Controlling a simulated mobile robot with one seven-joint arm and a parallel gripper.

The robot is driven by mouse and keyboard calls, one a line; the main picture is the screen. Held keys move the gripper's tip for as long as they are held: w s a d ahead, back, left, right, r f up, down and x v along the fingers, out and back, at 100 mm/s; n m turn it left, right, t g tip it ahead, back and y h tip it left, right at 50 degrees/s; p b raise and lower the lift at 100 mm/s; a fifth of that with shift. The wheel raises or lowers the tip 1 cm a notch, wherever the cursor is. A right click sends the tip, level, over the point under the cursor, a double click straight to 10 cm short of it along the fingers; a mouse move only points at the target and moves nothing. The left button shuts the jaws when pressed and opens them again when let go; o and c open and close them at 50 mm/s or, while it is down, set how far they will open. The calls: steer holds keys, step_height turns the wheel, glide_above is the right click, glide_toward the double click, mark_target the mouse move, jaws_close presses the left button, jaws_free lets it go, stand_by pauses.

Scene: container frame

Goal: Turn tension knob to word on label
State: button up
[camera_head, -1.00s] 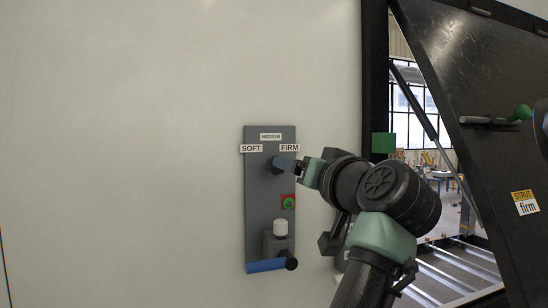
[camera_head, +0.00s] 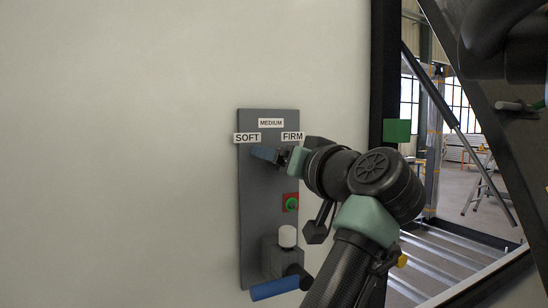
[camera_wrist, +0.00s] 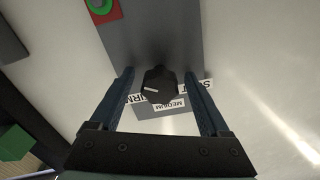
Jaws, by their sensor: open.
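The grey control panel (camera_head: 258,200) is on the pale wall. Its labels SOFT (camera_head: 247,138), MEDIUM (camera_head: 271,123) and FIRM (camera_head: 292,137) sit at the top. The black tension knob (camera_wrist: 158,83) shows in the wrist view, with a white mark on its face towards the FIRM side. I cannot tell its exact setting. My gripper (camera_wrist: 158,74) is open, with one blue finger on each side of the knob; contact is unclear. In the head view my gripper (camera_head: 264,153) hides the knob below the labels.
A green button on a red plate (camera_head: 291,202) lies below the knob. Lower down are a white-capped part (camera_head: 287,236) and a blue-handled lever (camera_head: 275,289). A dark frame with a green block (camera_head: 397,131) and a tilted dark panel stand to the right.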

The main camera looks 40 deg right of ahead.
steer(key=shift+s, duration=0.25)
steer(key=shift+w, duration=0.15)
jaws_close()
steer(key=shift+m, duration=0.4)
steer(key=shift+f+m+b, duration=0.1)
steer(key=shift+m+b, duration=0.35)
steer(key=shift+m, duration=0.55)
steer(key=m, duration=0.4)
steer(key=shift+b, duration=0.35)
steer(key=shift+m, duration=2.5)
